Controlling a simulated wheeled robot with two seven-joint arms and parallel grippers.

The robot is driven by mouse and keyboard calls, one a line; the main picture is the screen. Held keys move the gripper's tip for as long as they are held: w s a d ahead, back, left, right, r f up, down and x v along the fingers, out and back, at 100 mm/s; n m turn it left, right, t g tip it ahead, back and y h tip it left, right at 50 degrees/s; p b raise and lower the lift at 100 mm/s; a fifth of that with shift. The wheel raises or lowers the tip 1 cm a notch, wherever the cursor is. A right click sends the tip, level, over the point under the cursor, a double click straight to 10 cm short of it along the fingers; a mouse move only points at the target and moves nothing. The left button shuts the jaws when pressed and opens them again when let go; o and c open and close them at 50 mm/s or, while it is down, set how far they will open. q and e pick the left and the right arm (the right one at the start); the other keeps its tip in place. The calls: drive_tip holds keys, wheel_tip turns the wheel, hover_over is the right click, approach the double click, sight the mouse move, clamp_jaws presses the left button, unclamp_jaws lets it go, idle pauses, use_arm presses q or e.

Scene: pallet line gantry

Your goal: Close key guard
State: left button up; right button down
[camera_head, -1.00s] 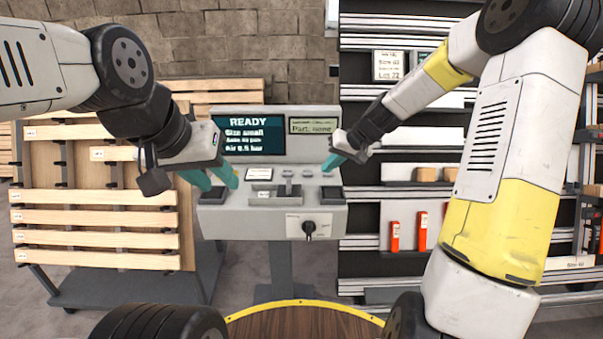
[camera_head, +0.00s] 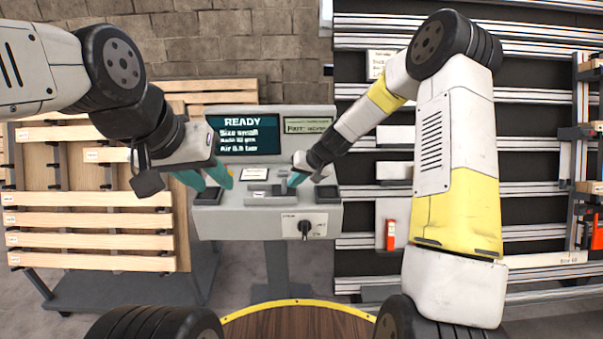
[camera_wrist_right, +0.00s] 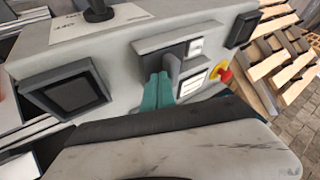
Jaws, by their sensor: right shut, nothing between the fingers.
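The grey console (camera_head: 225,222) stands ahead, with a READY screen above its sloped top. A raised grey frame (camera_wrist_right: 150,44) with a grey upright piece (camera_wrist_right: 173,66) sits mid-top; this may be the key guard, but I cannot tell for sure. My right gripper (camera_head: 296,179) is shut and empty over the console top. In the right wrist view its teal fingertips (camera_wrist_right: 158,90) are together beside the upright piece, apparently touching or very close. My left gripper (camera_head: 208,178) is open, its teal fingers apart over the console's left end.
A black knob (camera_head: 304,229) is on the console front. A red button (camera_wrist_right: 225,75) and dark square pads (camera_wrist_right: 66,91) flank the frame. A rack of wooden slats (camera_head: 90,220) stands left; shelving with rails (camera_head: 540,190) stands right.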

drive_tip(key=shift+a, duration=0.1)
drive_tip(key=a, duration=0.9)
drive_tip(key=shift+a, duration=0.2)
